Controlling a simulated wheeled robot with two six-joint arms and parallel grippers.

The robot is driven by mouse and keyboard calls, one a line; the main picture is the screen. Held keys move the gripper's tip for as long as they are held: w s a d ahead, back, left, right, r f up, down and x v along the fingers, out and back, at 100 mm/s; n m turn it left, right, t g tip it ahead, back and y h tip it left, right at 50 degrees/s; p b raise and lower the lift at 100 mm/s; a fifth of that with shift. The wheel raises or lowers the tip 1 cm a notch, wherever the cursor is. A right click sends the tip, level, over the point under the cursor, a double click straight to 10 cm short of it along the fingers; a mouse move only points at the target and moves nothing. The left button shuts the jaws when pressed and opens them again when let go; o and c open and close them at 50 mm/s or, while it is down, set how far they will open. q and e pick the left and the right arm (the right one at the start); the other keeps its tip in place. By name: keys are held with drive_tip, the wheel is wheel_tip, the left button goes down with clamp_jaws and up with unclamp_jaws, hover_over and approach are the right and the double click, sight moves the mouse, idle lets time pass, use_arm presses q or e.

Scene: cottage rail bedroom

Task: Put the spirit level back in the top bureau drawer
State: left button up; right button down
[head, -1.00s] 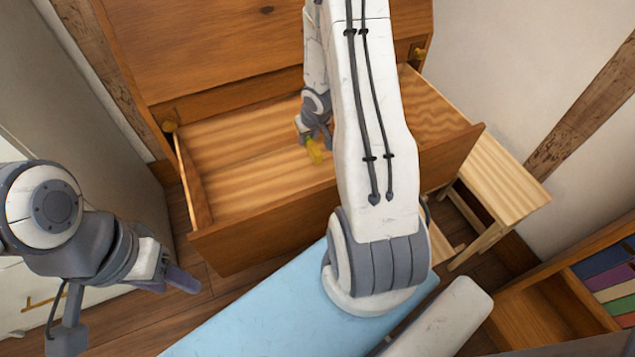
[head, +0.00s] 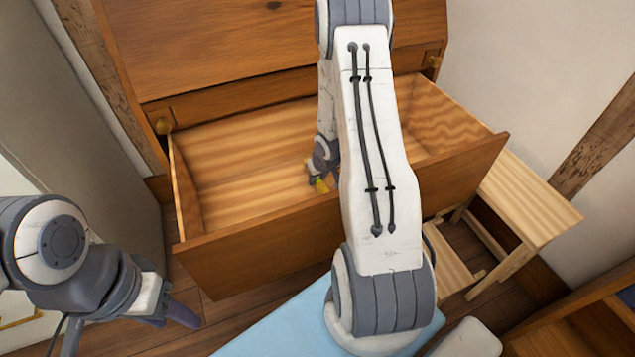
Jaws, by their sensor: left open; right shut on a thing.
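The top bureau drawer (head: 341,243) is pulled open, and its pale wooden inside is bare where I can see it. The spirit level (head: 321,186) is a small yellow piece showing at my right gripper (head: 322,178), inside the drawer opening. My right gripper is shut on it; the fingers are small in view and partly hidden by my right arm. I cannot tell whether the level touches the drawer floor. My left gripper (head: 178,312) is open and empty, low at the left, outside the drawer and in front of its left corner.
The bureau (head: 230,45) rises behind the drawer, with brass-coloured pulls (head: 163,125). A pale wooden step stool (head: 530,200) stands close to the drawer's right side. A light blue surface (head: 285,330) lies below the drawer front. A shelf unit (head: 570,325) is at lower right.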

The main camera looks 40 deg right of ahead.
drive_tip(key=shift+r, duration=0.15)
drive_tip(key=shift+f, duration=0.25)
drive_tip(key=c, duration=0.7)
unclamp_jaws()
drive_tip(key=shift+r, duration=0.15)
